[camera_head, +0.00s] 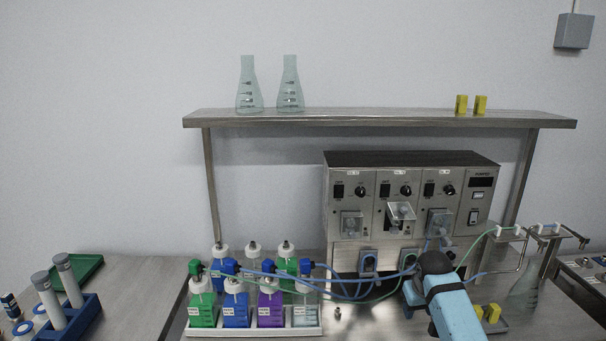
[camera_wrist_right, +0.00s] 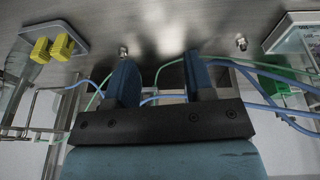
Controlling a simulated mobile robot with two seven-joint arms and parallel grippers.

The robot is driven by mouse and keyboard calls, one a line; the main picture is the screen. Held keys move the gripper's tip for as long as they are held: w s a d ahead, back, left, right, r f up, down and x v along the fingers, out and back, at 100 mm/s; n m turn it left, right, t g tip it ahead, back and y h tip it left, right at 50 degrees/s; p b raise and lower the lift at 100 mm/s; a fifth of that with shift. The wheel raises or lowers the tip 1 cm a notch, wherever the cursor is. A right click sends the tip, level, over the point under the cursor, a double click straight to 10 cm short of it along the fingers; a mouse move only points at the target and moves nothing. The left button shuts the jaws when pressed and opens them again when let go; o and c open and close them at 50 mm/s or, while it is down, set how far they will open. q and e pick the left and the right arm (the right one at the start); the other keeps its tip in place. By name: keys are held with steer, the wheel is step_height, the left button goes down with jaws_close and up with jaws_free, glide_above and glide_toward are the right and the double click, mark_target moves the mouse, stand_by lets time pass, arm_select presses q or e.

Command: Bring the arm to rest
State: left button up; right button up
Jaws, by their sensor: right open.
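My right gripper (camera_head: 430,264) is at the end of my light-blue right arm (camera_head: 456,312), in front of the lower right part of the metal pump unit (camera_head: 340,200). In the right wrist view the gripper (camera_wrist_right: 161,72) has its two dark-blue fingers spread apart, with nothing held between them. Thin blue and green tubes pass close to the fingers; whether they touch cannot be told. My left gripper is not in view.
Bottles with coloured liquids stand in a white tray (camera_head: 255,332) left of the arm. A flask (camera_head: 524,289) and yellow blocks (camera_head: 487,313) are to its right. A shelf (camera_head: 350,119) spans above the pump unit. A blue rack (camera_head: 75,322) stands far left.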

steer(key=s+a+f, duration=0.1)
steer(key=s+f, duration=0.3)
steer(key=s, duration=0.7)
steer(key=s+f, duration=0.5)
steer(key=s, duration=0.6)
steer(key=s+a+r+n, duration=0.1)
steer(key=s+r, duration=0.2)
steer(key=s, duration=0.8)
steer(key=s+a+r, duration=0.1)
steer(key=s+r, duration=0.1)
steer(key=s, duration=1)
steer(key=w+a+f+t+y+p, duration=0.1)
steer(key=w+a+f+t+y, duration=0.1)
steer(key=w+a+f+t, duration=0.1)
steer(key=w+a+f+n+t+y+p, duration=0.1)
steer(key=w+a+f+t, duration=0.2)
steer(key=f+t, duration=0.2)
step_height(320, 180, down, 3)
steer(key=shift+w+f+y, duration=0.1)
steer(key=shift+w+y, duration=0.15)
steer(key=shift+y, duration=0.15)
steer(key=shift+a, duration=0.1)
